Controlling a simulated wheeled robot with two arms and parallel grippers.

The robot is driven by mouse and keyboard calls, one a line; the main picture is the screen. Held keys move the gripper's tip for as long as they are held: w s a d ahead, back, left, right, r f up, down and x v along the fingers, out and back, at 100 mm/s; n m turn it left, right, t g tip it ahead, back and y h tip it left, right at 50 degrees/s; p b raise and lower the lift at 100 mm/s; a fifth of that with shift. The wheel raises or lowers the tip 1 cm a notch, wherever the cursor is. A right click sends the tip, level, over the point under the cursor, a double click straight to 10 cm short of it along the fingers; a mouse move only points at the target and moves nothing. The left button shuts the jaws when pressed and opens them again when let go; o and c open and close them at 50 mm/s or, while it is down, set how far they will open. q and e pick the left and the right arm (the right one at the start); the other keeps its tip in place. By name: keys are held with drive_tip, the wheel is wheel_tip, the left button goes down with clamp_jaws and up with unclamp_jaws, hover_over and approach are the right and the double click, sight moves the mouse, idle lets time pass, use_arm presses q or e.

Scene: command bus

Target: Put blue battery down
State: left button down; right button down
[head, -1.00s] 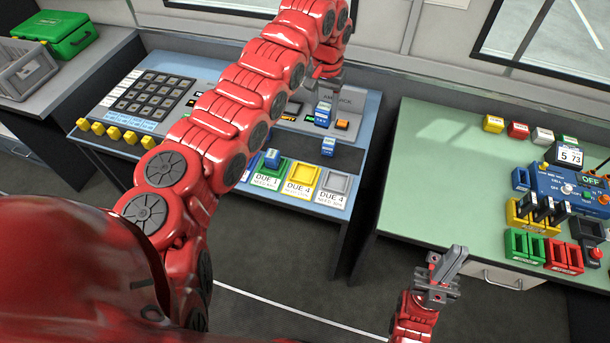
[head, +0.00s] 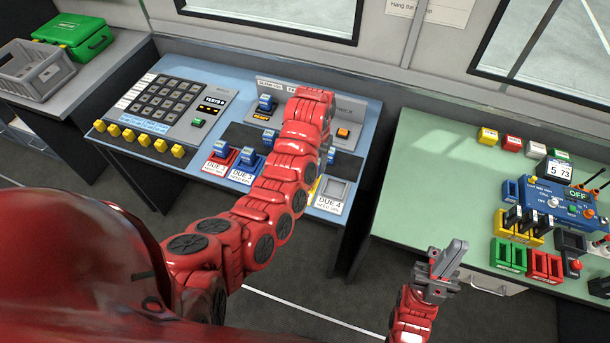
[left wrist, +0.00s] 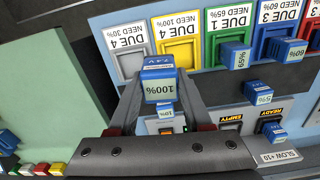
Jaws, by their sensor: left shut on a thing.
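My left gripper (left wrist: 160,108) is shut on a blue battery (left wrist: 158,88) that reads 100%. The left wrist view shows it close to the front of the grey DUE 4 pad (left wrist: 128,64) and the yellow DUE 4 pad (left wrist: 178,52). I cannot tell its height above the bench. In the head view my left arm hides the held battery and the gripper's fingers. My right gripper (head: 443,262) hangs empty in front of the green table; its finger gap is unclear.
Other blue batteries sit at the red pad (head: 218,150), at the green pad (left wrist: 235,56) and in the charger (head: 266,102). The keypad (head: 165,100) stands left on the blue bench. The green table (head: 430,170) is bare on its left.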

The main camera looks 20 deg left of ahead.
use_arm(q)
drive_tip(key=s+a+f+n+p, duration=0.1)
drive_tip(key=s+a+f+p, duration=0.15)
drive_tip(key=s, duration=0.45)
drive_tip(key=s+a+f+p, duration=0.1)
drive_tip(key=s+a+f, duration=0.15)
drive_tip(key=s, duration=0.35)
drive_tip(key=w+b, duration=0.2)
drive_tip(key=w, duration=0.1)
drive_tip(key=w+f+b, duration=0.1)
drive_tip(key=w+b, duration=0.2)
drive_tip(key=w, duration=0.1)
drive_tip(key=w+b, duration=0.3)
drive_tip(key=shift+w+d+f, duration=0.25)
drive_tip(key=shift+w+f, duration=0.05)
drive_tip(key=w, duration=0.1)
drive_tip(key=w+b, duration=0.2)
drive_tip(key=shift+d+r, duration=0.15)
drive_tip(key=shift+r, duration=0.1)
drive_tip(key=shift+w+r+p, duration=0.1)
drive_tip(key=shift+w+p, duration=0.2)
drive_tip(key=shift+p, duration=0.25)
drive_tip(key=shift+w+d, duration=0.1)
drive_tip(key=shift+w, duration=0.5)
drive_tip(key=shift+w+p, duration=0.1)
drive_tip(key=shift+p, duration=0.3)
wheel_tip(320, 180, down, 2)
drive_tip(key=shift+f+p, duration=0.1)
drive_tip(key=shift+p, duration=0.45)
drive_tip(key=shift+f, duration=0.8)
